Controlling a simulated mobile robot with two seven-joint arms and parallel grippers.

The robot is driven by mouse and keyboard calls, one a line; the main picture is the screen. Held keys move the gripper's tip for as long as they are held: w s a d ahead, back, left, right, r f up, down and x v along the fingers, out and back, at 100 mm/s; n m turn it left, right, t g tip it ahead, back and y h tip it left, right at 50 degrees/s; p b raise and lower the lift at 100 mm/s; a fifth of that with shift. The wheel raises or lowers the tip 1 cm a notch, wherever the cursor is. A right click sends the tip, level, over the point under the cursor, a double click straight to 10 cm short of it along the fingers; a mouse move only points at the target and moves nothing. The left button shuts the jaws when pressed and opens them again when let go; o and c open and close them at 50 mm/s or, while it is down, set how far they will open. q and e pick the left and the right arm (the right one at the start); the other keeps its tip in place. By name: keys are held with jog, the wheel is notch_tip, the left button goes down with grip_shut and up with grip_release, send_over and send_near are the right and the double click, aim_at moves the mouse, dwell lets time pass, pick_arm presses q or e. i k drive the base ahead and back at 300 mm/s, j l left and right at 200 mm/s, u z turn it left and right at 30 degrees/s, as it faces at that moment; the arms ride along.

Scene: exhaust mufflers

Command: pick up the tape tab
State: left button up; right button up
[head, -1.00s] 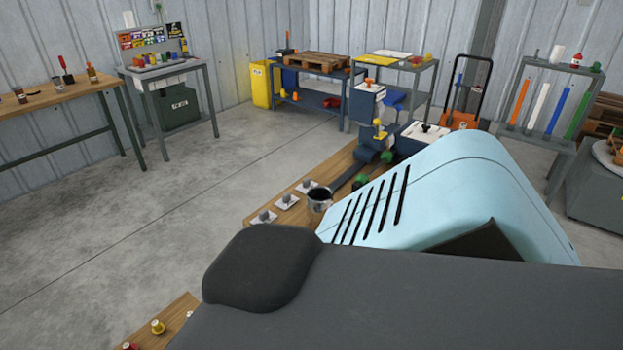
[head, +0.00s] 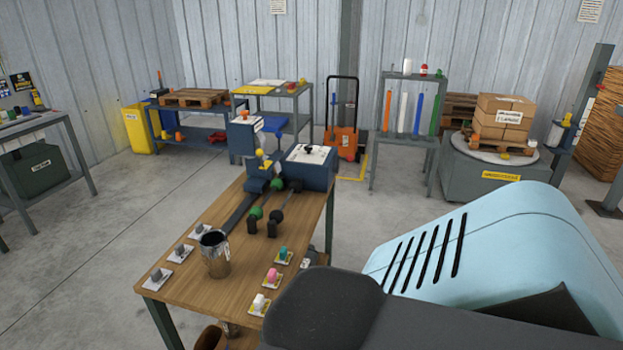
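I cannot pick out a tape tab with certainty at this size. On the wooden table (head: 208,290), small grey pieces on white cards (head: 181,252) lie along the left edge. Small pieces in teal, pink and white (head: 273,277) sit on cards along the right side. A blue machine (head: 246,138) and a blue box with a white top (head: 307,168) stand at the table's far end. Neither of my grippers shows in the head view. A large light-blue and dark-grey body covers the lower right and hides what lies behind it.
A metal can with dark contents (head: 215,254) stands mid-table. Dark bars with green parts (head: 254,213) lie beyond it. An orange hand truck (head: 341,138), shelves (head: 404,150) and boxes on a pallet (head: 505,118) stand behind. Bare floor (head: 110,235) lies left of the table.

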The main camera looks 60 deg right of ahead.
aim_at(260, 305)
jog(key=z, duration=1.5)
jog(key=k+u, duration=0.25)
jog(key=u, duration=0.25)
jog(key=k+u, duration=0.3)
jog(key=u, duration=0.2)
jog(key=k+j+u, duration=0.1)
jog(key=k+u, duration=0.15)
jog(key=u, duration=0.25)
jog(key=z, duration=1.35)
jog(key=i+l, duration=0.1)
jog(key=i, duration=0.7)
